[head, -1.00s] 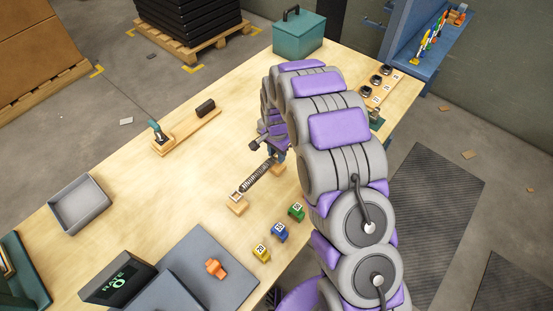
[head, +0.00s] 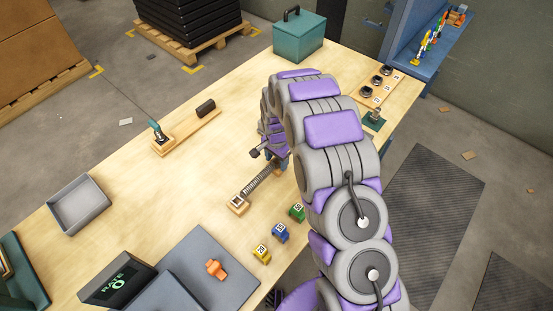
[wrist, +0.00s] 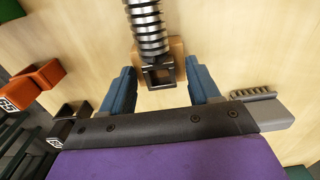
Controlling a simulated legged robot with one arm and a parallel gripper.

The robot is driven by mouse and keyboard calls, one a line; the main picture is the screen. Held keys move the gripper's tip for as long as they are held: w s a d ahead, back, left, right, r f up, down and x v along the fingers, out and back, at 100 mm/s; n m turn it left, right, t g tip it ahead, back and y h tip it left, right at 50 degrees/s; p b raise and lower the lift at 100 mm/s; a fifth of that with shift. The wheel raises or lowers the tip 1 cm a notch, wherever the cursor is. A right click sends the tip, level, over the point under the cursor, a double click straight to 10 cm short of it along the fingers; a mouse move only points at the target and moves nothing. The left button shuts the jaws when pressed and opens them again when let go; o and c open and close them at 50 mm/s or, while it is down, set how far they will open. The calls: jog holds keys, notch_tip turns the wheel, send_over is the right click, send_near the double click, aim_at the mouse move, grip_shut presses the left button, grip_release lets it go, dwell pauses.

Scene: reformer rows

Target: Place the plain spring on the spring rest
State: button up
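The plain spring (head: 261,182) is a grey coil lying across the table. In the head view its near end is at a small wooden block (head: 237,206) of the spring rest. In the wrist view the coil (wrist: 147,28) ends in a square dark metal bracket (wrist: 159,75) over a wooden block (wrist: 176,52). My gripper (wrist: 160,72) has its two blue fingers spread on either side of that bracket, with gaps on both sides. In the head view my gripper (head: 283,162) is at the spring's far end and hides the block there.
Yellow, blue (head: 280,233) and green numbered blocks stand near the table's front edge. An orange piece (head: 216,268) lies on a grey plate. A grey tray (head: 79,206), a wooden rack (head: 186,133) and a teal box (head: 299,38) are also on the table. The table's middle is clear.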

jog(key=shift+r, duration=0.1)
notch_tip(320, 180, up, 12)
jog(key=f+p, duration=0.1)
jog(key=s+d+r+n, duration=0.1)
jog(key=s+d+r, duration=0.45)
jog(key=r, duration=0.35)
jog(key=s+d+r+n, duration=0.2)
jog(key=s+d+r, duration=0.1)
jog(key=s, duration=0.8)
jog(key=s+d+r+n+g, duration=0.1)
jog(key=s+d+r+n, duration=0.1)
jog(key=s, duration=1)
jog(key=s+d+r+n, duration=0.2)
jog(key=s+d+r, duration=0.3)
jog(key=s, duration=0.6)
jog(key=shift+s+d+n+g, duration=0.2)
jog(key=shift+d+n+g, duration=0.1)
jog(key=shift+d+g, duration=0.1)
jog(key=shift+f+b, duration=1.2)
jog(key=shift+f, duration=0.3)
